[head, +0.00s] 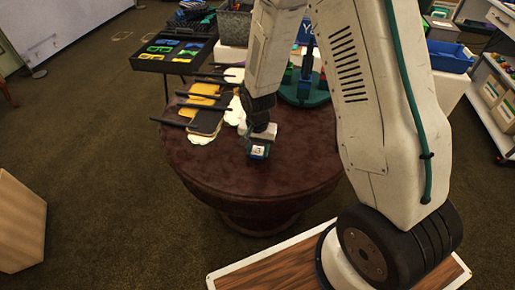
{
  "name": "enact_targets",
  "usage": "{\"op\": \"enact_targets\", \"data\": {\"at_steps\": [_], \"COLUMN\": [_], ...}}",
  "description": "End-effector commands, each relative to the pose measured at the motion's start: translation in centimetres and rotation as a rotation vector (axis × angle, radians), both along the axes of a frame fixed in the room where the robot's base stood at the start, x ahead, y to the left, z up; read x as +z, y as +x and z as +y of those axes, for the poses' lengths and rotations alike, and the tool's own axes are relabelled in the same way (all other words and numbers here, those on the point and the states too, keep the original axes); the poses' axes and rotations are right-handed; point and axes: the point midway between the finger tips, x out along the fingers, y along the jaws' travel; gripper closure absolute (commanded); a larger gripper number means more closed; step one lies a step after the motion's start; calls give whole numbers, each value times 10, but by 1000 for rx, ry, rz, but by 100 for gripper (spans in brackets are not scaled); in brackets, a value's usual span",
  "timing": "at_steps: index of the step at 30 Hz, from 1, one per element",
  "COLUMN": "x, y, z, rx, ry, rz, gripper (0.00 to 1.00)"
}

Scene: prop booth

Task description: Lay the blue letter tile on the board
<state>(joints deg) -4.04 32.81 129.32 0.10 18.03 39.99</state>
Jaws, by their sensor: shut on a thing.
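My gripper (260,140) points down over the round dark brown table, near the table's middle. It is shut on a small tile (258,151) with a pale face, a reddish mark and blue edges, which I take for the blue letter tile. The tile is at or just above the tabletop; I cannot tell if it touches. The fingers are small and partly hidden by the wrist. I cannot pick out a letter board with certainty; my arm hides part of the table's right side.
The round table (210,175) has bare room left and front. Props on black sticks, yellow (203,92) and white, lie at its back left. A teal stand (303,93) with upright pieces is at the back. A black tray (170,52) of coloured glasses stands behind; a blue bin (450,57) is right.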

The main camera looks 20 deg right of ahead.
Motion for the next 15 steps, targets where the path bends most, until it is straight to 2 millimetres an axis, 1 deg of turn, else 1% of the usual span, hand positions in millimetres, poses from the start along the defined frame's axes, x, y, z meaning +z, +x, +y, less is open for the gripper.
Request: {"op": "enact_targets", "data": {"at_steps": [11,12,13,14,15], "x": [-5,-4,-4,-4,-4], "y": [0,1,1,1,1], "z": [0,0,0,0,0], "rx": [0,0,0,0,0], "ry": [0,0,0,0,0], "rz": [-1,-2,-2,-2,-2], "gripper": [79,46,38,36,36]}}
